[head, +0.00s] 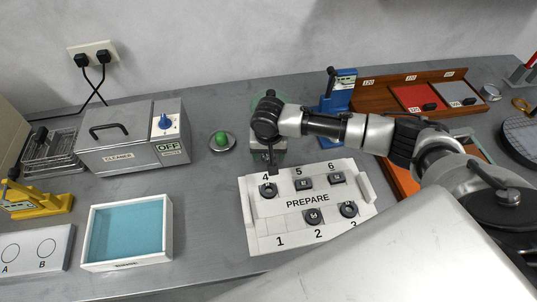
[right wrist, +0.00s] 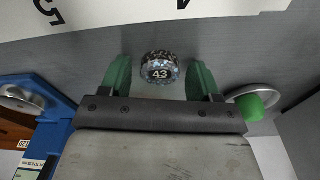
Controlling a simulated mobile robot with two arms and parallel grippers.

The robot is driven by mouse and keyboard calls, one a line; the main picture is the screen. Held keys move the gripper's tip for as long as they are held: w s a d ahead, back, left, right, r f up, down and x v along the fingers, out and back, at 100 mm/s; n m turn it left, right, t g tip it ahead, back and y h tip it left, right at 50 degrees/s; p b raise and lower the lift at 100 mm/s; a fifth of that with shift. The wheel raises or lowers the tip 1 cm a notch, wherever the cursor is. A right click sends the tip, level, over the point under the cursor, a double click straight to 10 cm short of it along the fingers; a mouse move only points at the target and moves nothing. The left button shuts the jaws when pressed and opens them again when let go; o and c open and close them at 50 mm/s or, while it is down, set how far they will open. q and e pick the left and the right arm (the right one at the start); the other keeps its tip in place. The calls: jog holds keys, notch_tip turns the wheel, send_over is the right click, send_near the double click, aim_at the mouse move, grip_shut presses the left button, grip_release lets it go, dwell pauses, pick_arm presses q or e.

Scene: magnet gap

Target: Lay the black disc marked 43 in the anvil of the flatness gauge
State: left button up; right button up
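My right gripper (right wrist: 160,72) has green fingers spread apart, with a gap on each side of a dark shiny disc marked 43 (right wrist: 160,68). Whether the disc rests on something is unclear. In the head view, the right arm reaches in from the right and its hand points down behind the white PREPARE tray (head: 246,222). My left gripper is not in view.
The tray holds several black pieces; position 1 is empty. A blue lever device (head: 342,90) stands behind it, a green button (head: 221,138) to the left. Further left are the cleaner (head: 118,152), a teal-lined box (head: 88,238) and a yellow lever device (head: 45,203).

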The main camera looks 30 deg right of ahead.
jog(key=c, duration=0.9)
jog(key=shift+r, duration=0.15)
jog(key=r, duration=0.4)
jog(key=shift+s+d+b, duration=0.15)
jog(key=shift+d+b, duration=0.05)
jog(key=shift+b, duration=0.15)
jog(key=s+d+r, duration=0.6)
jog(key=s, duration=0.2)
jog(key=s+a+n, duration=0.1)
jog(key=a, duration=0.2)
jog(key=s+a+r+n, duration=0.1)
jog(key=s+a+n, duration=0.1)
jog(key=a, duration=0.1)
jog(key=s+a+n+b, duration=0.1)
jog(key=s+a+n, duration=0.1)
jog(key=a, duration=0.1)
jog(key=shift+a+r+y, duration=0.3)
jog(key=shift+a+r, duration=0.1)
